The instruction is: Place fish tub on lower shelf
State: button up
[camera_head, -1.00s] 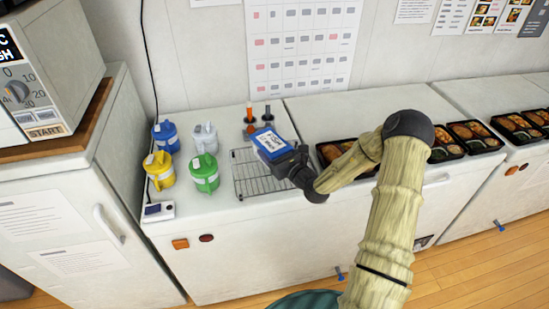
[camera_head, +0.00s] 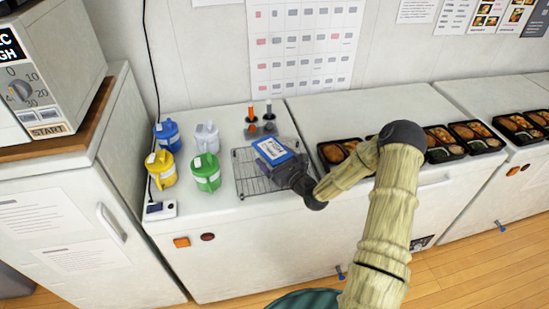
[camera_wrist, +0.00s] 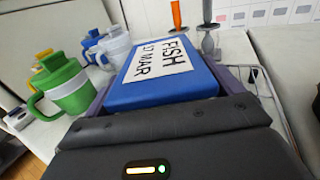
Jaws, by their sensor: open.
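The fish tub (camera_head: 275,148) is a blue box with a white label, over the wire rack (camera_head: 247,184) on the white counter. In the wrist view the tub (camera_wrist: 160,88) shows its label, "FISH 17 MAR". My gripper (camera_head: 284,160) is around the tub, with its jaws open and one finger on each side; the fingers also show in the wrist view (camera_wrist: 166,95). The tub appears to rest on the rack, but its underside is hidden. I cannot make out a separate lower shelf in these views.
Blue (camera_head: 166,136), white (camera_head: 206,138), yellow (camera_head: 159,169) and green (camera_head: 205,172) jugs stand left of the rack. Orange-handled (camera_head: 250,118) and grey-handled (camera_head: 269,121) tools stand behind it. Several bento trays (camera_head: 332,153) line the counters to the right.

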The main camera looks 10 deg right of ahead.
jog(key=shift+w+r, duration=0.1)
jog(key=b+v, duration=0.2)
jog(key=v, duration=1)
jog(key=shift+b, duration=0.35)
